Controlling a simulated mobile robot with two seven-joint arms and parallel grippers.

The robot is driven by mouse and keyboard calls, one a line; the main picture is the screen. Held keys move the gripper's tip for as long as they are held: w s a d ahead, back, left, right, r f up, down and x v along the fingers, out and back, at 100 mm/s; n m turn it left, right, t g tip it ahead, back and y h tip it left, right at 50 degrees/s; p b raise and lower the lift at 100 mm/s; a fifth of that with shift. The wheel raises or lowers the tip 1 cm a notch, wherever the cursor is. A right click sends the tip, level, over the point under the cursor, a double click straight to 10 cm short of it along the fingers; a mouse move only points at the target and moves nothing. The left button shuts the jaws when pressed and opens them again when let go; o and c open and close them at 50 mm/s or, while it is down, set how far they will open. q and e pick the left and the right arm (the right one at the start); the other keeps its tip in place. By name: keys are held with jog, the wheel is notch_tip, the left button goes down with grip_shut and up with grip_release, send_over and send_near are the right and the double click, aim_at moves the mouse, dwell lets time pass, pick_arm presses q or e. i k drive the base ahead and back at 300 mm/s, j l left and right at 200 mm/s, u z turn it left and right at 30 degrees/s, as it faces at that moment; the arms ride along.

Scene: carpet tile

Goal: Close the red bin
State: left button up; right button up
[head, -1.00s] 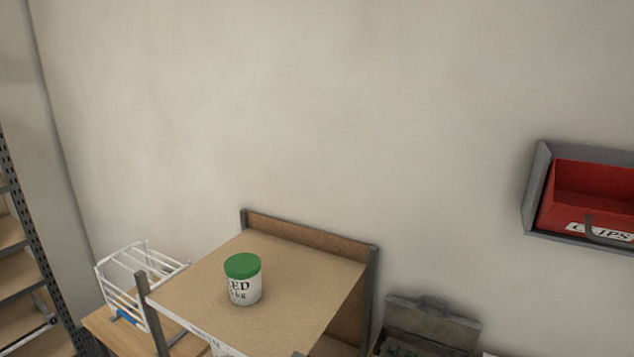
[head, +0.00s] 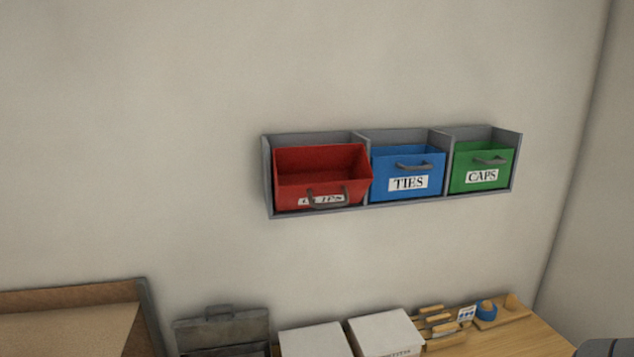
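The red bin (head: 322,165), labelled as clips, sits in the left compartment of a grey wall rack (head: 267,180). It is tilted forward, so its open top and inside show and its grey handle hangs at the front. The blue bin (head: 408,163) labelled TIES and the green bin (head: 483,159) labelled CAPS sit upright in the compartments to its right.
Below the rack, a wooden bench (head: 535,335) holds a grey toolbox (head: 222,330), two white boxes (head: 384,333), wooden-handled tools and a blue tape roll (head: 486,310). A brown shelf (head: 70,320) stands at lower left. The wall around the rack is bare.

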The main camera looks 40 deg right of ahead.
aim_at(319, 176)
jog(key=z, duration=1.35)
